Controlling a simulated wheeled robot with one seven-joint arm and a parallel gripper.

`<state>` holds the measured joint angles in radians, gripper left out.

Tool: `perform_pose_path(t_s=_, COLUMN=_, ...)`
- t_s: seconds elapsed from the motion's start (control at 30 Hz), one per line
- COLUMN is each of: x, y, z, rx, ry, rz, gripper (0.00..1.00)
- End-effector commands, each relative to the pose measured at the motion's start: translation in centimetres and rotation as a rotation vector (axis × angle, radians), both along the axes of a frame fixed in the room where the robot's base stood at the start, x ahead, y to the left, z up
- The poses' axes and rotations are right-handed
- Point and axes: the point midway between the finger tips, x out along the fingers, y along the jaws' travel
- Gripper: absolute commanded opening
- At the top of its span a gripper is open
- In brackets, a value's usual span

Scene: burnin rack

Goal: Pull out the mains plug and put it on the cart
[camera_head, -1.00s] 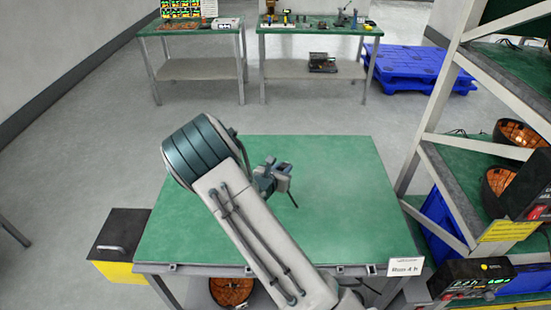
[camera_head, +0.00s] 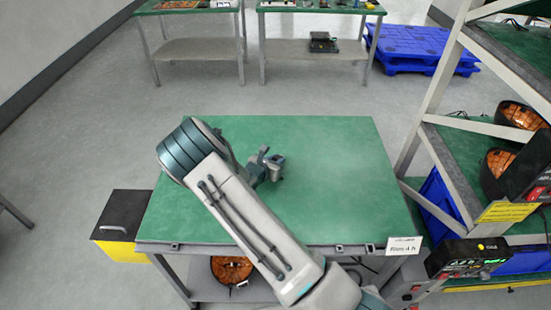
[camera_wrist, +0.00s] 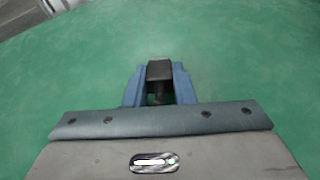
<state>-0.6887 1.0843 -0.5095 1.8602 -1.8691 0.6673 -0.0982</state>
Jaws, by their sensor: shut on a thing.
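My gripper (camera_head: 270,162) is over the green top of the cart (camera_head: 340,190), near its middle left. In the wrist view its two blue fingers (camera_wrist: 158,86) are shut on a small black plug (camera_wrist: 159,70). The dark end of the plug sticks out between the fingertips, with the green surface behind it. I cannot tell whether the plug touches the top or is held just above it. In the head view the plug is too small to make out, and my arm covers the cart's front left part.
The rest of the green top is bare. A black and yellow box (camera_head: 122,222) hangs at the cart's left. A rack (camera_head: 440,155) with orange-lined round units stands close on the right. Two benches and a blue pallet (camera_head: 420,48) stand at the back.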

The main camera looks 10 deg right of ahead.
Motion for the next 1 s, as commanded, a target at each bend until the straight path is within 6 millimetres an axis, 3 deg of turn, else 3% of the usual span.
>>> perform_pose_path(t_s=0.37, x=0.0, y=0.0, z=-0.7, rx=0.000, ry=0.000, rz=0.000, gripper=0.00)
perform_pose_path(t_s=0.4, x=0.0, y=0.0, z=-0.7, rx=0.000, ry=0.000, rz=0.000, gripper=0.26)
perform_pose_path(t_s=0.5, x=0.0, y=0.0, z=-0.7, rx=0.000, ry=0.000, rz=0.000, gripper=0.48)
perform_pose_path(t_s=0.83, x=-0.2, y=0.2, z=-0.6, rx=0.000, ry=0.000, rz=0.000, gripper=0.48)
perform_pose_path(t_s=1.0, x=-1.6, y=1.5, z=0.1, rx=0.001, ry=0.000, rz=0.002, gripper=0.48)
